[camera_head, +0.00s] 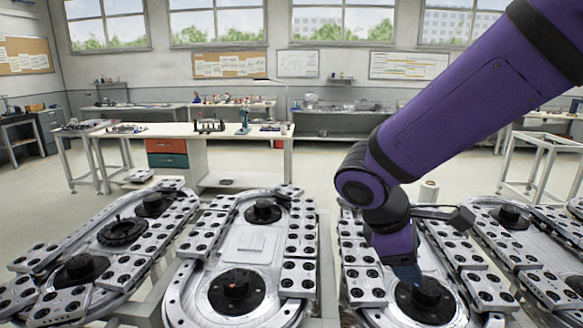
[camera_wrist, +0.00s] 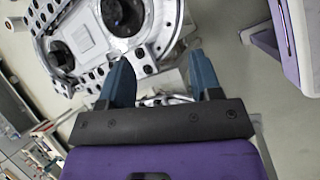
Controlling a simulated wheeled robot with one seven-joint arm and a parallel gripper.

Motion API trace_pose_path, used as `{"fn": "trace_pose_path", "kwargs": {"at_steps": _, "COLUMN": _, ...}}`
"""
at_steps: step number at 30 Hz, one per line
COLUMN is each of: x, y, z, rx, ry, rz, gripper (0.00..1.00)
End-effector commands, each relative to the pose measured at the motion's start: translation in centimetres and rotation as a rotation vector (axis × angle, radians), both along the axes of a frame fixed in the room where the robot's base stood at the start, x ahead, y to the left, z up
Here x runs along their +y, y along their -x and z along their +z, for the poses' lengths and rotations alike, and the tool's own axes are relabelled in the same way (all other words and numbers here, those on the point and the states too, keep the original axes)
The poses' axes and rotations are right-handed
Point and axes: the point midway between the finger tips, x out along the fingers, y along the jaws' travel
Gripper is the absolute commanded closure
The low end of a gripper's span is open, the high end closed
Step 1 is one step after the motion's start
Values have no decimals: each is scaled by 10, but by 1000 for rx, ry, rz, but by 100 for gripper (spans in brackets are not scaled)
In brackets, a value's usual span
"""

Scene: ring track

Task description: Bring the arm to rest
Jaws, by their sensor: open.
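My purple arm reaches in from the upper right of the head view and bends down at its elbow. My gripper (camera_head: 408,275) hangs low over a ring track (camera_head: 365,258) at centre right, near a black hub at the track's front end. In the wrist view my gripper (camera_wrist: 162,80) shows two blue-grey fingers spread apart with nothing between them. Whether the fingertips touch the track cannot be told.
More ring tracks stand beside it: one at centre (camera_head: 190,283), one at left (camera_head: 135,205) and one at right (camera_head: 540,238). A white workbench (camera_head: 215,130) with drawers stands behind. The floor between bench and tracks is mostly clear.

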Motion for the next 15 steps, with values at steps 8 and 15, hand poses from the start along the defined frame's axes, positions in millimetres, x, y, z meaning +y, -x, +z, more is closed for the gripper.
{"fn": "trace_pose_path", "kwargs": {"at_steps": 8, "x": -52, "y": 30, "z": 44, "rx": -164, "ry": -257, "rz": -342, "gripper": 42}}
{"fn": "trace_pose_path", "kwargs": {"at_steps": 15, "x": -83, "y": 61, "z": 76, "rx": -329, "ry": -467, "rz": -617, "gripper": 42}}
